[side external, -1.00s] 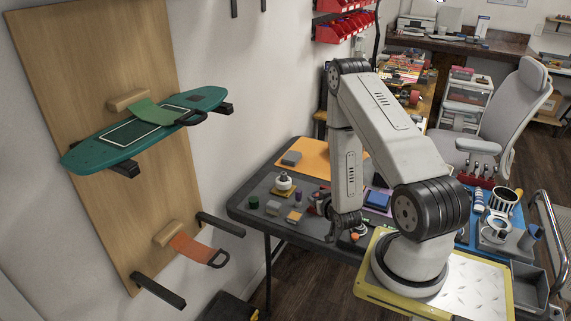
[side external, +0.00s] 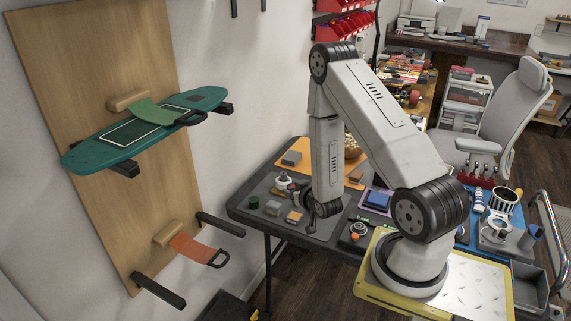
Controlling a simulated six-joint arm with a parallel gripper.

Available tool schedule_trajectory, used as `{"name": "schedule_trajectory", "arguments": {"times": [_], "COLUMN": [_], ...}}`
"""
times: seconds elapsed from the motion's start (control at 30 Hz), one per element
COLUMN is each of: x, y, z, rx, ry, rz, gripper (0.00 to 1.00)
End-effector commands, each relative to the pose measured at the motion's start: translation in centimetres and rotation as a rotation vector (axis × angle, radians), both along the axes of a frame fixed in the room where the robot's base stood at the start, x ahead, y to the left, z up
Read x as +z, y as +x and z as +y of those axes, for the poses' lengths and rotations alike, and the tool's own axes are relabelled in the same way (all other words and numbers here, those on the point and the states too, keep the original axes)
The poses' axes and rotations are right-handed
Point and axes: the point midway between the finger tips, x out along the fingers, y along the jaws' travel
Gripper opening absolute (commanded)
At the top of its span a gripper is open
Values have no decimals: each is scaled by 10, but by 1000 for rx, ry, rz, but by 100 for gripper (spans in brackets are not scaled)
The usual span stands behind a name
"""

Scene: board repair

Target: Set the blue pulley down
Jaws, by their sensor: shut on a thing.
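The jaws are small here and partly hidden by the wrist. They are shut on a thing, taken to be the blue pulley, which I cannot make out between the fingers. I cannot tell whether it touches the mat.
The grey mat (side external: 262,217) carries a white round part (side external: 283,181), a green cylinder (side external: 254,202), and small grey and tan blocks (side external: 294,217). A blue block (side external: 378,199) lies to the right on a purple mat. An orange mat (side external: 302,148) is behind.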

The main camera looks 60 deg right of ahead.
Motion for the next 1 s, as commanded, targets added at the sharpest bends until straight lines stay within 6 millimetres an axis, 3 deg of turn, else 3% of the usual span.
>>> {"name": "schedule_trajectory", "arguments": {"times": [0.2, 0.5, 0.8, 1.0], "x": [32, 75, 117, 133], "y": [50, 100, 128, 133], "z": [43, 117, 196, 229], "rx": [143, 331, 505, 572], "ry": [-4, -3, 0, 3], "rz": [-4, -5, -5, -3], "gripper": [0, 0, 0, 0]}}
